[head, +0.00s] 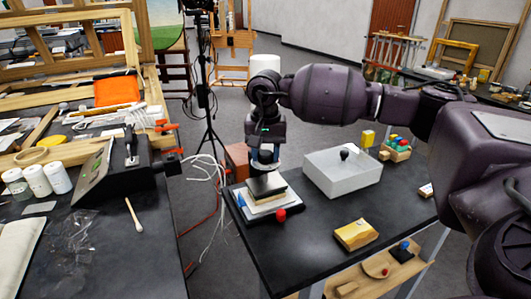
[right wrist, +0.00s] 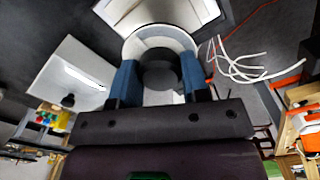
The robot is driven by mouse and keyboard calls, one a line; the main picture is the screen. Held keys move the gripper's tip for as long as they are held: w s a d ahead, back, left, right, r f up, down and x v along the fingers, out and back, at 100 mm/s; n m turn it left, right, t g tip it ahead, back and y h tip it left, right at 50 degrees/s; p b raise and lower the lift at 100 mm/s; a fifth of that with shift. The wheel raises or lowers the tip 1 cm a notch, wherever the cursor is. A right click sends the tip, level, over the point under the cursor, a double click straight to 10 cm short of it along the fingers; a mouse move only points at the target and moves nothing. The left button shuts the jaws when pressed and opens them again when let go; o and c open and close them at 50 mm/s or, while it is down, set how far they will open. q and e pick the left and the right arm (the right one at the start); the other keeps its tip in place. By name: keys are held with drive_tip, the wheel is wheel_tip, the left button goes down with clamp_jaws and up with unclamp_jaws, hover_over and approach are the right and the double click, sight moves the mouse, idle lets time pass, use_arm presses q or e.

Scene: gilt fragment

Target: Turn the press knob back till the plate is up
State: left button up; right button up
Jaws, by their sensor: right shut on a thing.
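My right gripper (head: 263,157) is directly above the plate, pointing down. In the right wrist view its blue fingers (right wrist: 160,82) are shut on a round dark knob (right wrist: 160,72), one on each side. The fingers and arm hide most of the knob in the head view. I cannot tell whether the plate touches the stack. My left gripper is out of view.
A red ball (head: 281,215) is at the press's front edge. A white box (head: 342,180) with a black knob stands to the right, and a yellow block (head: 355,234) lies in front of it. White cables (head: 205,175) hang between this table and the cluttered left bench (head: 140,270).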

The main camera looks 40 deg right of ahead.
sight(266, 152)
drive_tip(key=o, duration=0.9)
drive_tip(key=shift+o, duration=0.2)
drive_tip(key=shift+r, duration=0.1)
wheel_tip(266, 152, up, 10)
drive_tip(key=shift+f+p, duration=0.15)
drive_tip(key=shift+p, duration=0.25)
drive_tip(key=shift+r, duration=0.55)
drive_tip(key=shift+f, duration=0.1)
